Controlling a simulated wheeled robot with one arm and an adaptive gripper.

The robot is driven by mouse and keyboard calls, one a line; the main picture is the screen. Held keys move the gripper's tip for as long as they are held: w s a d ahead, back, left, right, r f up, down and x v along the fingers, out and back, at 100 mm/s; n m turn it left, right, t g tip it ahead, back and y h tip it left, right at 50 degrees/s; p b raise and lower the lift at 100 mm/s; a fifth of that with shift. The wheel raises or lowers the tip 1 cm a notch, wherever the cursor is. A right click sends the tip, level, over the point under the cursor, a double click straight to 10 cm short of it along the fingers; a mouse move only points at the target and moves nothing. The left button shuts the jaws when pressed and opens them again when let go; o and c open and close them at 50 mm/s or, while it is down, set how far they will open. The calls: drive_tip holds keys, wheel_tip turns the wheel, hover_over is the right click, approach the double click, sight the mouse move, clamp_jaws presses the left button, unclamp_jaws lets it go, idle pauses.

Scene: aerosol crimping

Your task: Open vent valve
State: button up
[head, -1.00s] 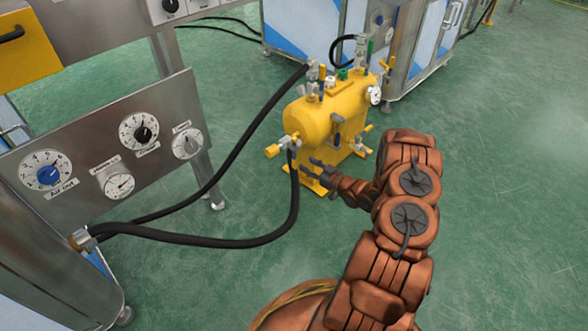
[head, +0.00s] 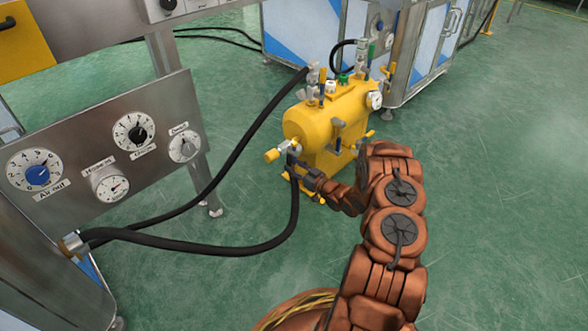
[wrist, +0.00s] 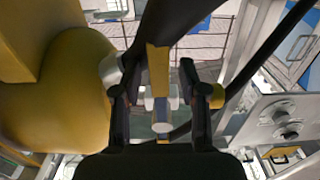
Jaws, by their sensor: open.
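The yellow tank (head: 318,128) stands on the floor, with several valves and fittings on its top and sides. A valve with a yellow end (head: 272,155) sticks out of its left end, where a black hose joins. My gripper (head: 292,165) is right beside this valve. In the wrist view my gripper (wrist: 157,85) is open. A pale metal fitting (wrist: 160,101) and a narrow yellow-and-blue part (wrist: 158,65) show between the fingers; I cannot tell whether they touch. The tank (wrist: 75,95) is at left there. Which valve is the vent valve I cannot tell.
The black hose (head: 250,135) runs from the tank top, and a lower hose (head: 220,249) loops from the tank's left end to a metal fitting. A dial panel (head: 110,150) stands at left. Cabinets (head: 310,32) stand behind. The green floor at right is clear.

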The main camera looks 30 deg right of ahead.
clamp_jaws()
idle(0.4)
idle(0.4)
